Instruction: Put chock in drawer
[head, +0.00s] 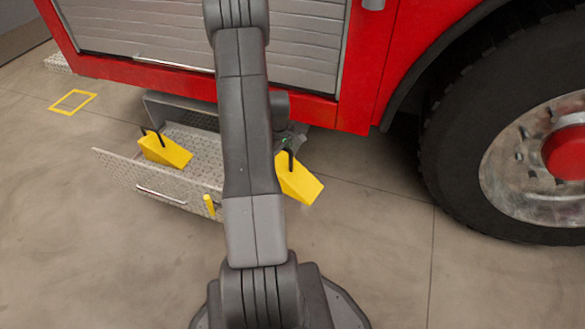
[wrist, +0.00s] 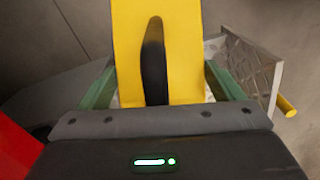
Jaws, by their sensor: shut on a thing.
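My gripper (wrist: 158,88) is shut on a yellow wedge chock with a black handle (wrist: 128,35). In the head view this held chock (head: 302,184) is just right of my arm, beside the open drawer's right side and apart from the floor as far as I can tell. My arm hides most of the gripper there. The metal tread-plate drawer (head: 125,172) is pulled out under the red truck. A second yellow chock (head: 165,151) with a black handle sits at the drawer's left. The drawer's edge also shows at the right of the wrist view (wrist: 250,62).
The red fire truck (head: 180,83) with a grey shutter overhangs the drawer. A large wheel (head: 535,140) stands at the right. A yellow peg (head: 209,205) sticks out at the drawer front. A yellow square (head: 73,101) marks the floor at left. The front floor is clear.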

